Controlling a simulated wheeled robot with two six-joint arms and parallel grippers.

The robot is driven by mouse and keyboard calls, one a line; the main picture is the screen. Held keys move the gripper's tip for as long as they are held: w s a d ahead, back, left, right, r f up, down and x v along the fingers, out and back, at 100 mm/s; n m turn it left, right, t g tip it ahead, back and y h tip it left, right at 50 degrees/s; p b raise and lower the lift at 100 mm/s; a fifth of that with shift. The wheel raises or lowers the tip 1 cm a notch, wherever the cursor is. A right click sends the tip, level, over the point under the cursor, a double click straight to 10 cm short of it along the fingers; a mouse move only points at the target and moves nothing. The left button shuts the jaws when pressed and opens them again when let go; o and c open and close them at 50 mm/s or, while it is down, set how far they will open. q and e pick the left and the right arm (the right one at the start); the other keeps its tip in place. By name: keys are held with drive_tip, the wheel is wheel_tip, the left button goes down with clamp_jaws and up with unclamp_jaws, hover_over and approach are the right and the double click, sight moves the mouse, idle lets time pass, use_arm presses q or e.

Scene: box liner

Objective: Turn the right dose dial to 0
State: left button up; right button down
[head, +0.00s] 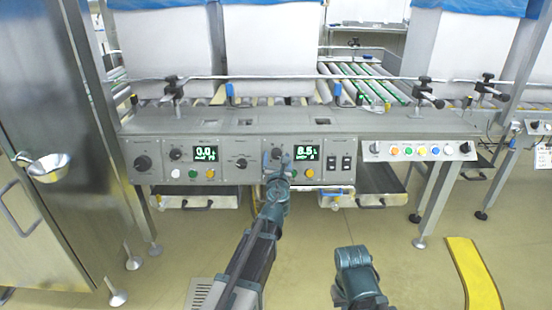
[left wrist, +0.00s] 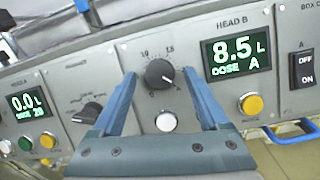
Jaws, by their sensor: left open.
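The right dose dial (left wrist: 159,73) is a round black knob on the HEAD B panel, with its pale pointer line slanting toward the lower right in the left wrist view. The HEAD B display (left wrist: 238,58) beside it reads 8.5 L, DOSE A; this display also shows in the head view (head: 305,153). My left gripper (left wrist: 160,85) is open, its blue fingers on either side of the dial. A gap shows between each finger and the knob in that view; depth is hard to judge. In the head view my left gripper (head: 276,160) partly covers the dial.
A white button (left wrist: 166,121) lies just below the dial, and a yellow button (left wrist: 251,104) below the display. The left head's display (head: 206,153) reads 0.0. Black switches (head: 339,162) and a row of coloured buttons (head: 422,150) are farther right. A conveyor stands behind.

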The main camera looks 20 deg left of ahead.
use_arm(q)
drive_tip(key=shift+c, duration=0.3)
clamp_jaws()
drive_tip(key=shift+n, duration=0.3)
